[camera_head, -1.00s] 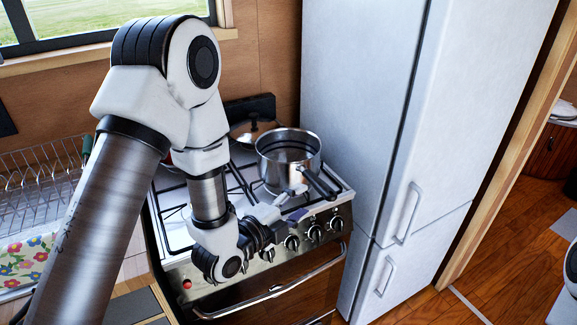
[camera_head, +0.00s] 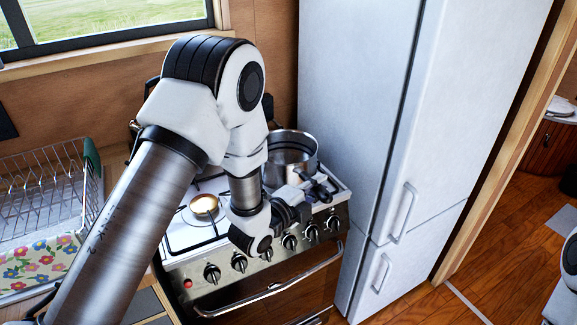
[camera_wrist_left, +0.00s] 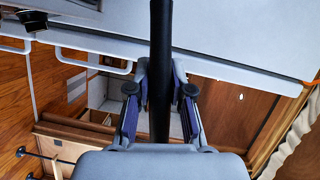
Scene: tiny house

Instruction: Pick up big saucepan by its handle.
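The big saucepan (camera_head: 294,141) is a shiny steel pot standing upright on the back right of the stove in the head view. Its dark handle points toward the front right, partly covered by my gripper. My left gripper (camera_head: 318,184) is at this handle, beside the front of the pan. In the left wrist view the black handle (camera_wrist_left: 160,60) runs between the two fingers of my left gripper (camera_wrist_left: 160,85). The fingers are open, with a narrow gap showing on each side of the handle. My right gripper is not in view.
The stove (camera_head: 190,236) has bare burners at the left and knobs along its front. A tall white fridge (camera_head: 350,110) stands close to the right of the pan. A wire dish rack (camera_head: 45,195) is at the left. My left arm hides the stove's back left.

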